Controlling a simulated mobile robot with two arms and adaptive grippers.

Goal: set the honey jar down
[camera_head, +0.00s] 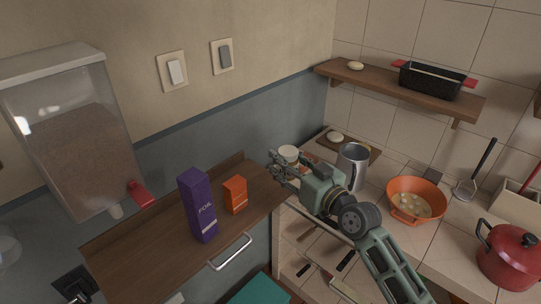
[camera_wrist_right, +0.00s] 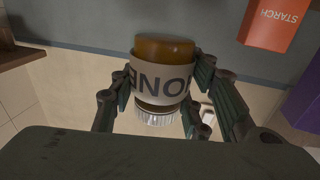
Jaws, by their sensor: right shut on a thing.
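The honey jar (camera_wrist_right: 165,52) is amber with a pale label and a ribbed metal lid. In the right wrist view its label letters appear upside down, with the lid toward the picture's bottom. My right gripper (camera_wrist_right: 161,88) is shut around the jar, its fingers on both sides of the label. In the head view my right gripper (camera_head: 283,167) is at the right end of the wooden ledge (camera_head: 135,250), and the pale top of the jar (camera_head: 289,151) shows beside its fingers. I cannot tell any gap between jar and ledge. My left gripper is not in view.
A purple foil box (camera_head: 198,205) and an orange starch box (camera_head: 235,195) stand on the ledge. A dispenser (camera_head: 75,130) hangs at left. Behind my right arm are a metal pitcher (camera_head: 352,168), an orange colander (camera_head: 415,199) and a red pot (camera_head: 510,258). The ledge's left part looks clear.

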